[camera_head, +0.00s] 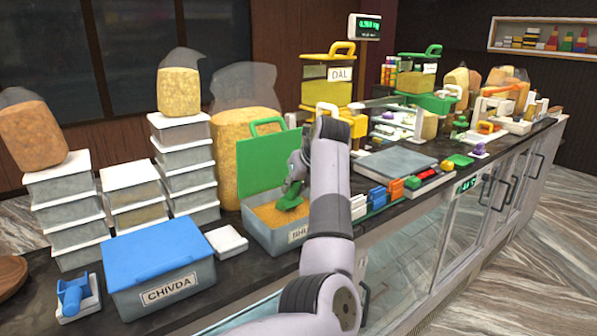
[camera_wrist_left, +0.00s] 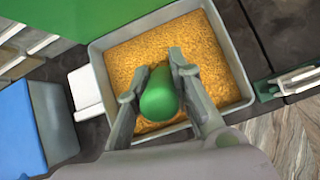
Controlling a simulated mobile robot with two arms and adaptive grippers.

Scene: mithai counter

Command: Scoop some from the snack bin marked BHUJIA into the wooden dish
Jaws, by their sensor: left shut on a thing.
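The snack bin marked BHUJIA (camera_head: 268,239) stands open on the counter, its label partly hidden by my arm. Its green lid (camera_head: 258,163) is raised at the back. Golden bhujia (camera_wrist_left: 215,62) fills it. My left gripper (camera_head: 293,182) is over the bin, shut on a green scoop (camera_head: 291,198). In the left wrist view the fingers (camera_wrist_left: 158,75) clasp the scoop's green handle (camera_wrist_left: 159,97); the scoop's head is hidden beneath. A brown wooden dish (camera_head: 10,278) shows partly at the left edge of the head view. My right gripper is not in view.
A blue-lidded CHIVDA bin (camera_head: 155,265) stands left of the BHUJIA bin, with a blue scoop (camera_head: 73,294) on a white holder beyond it. Stacked boxes (camera_head: 75,205) line the back left. A weighing scale (camera_head: 397,163) and small coloured boxes (camera_head: 377,195) lie to the right.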

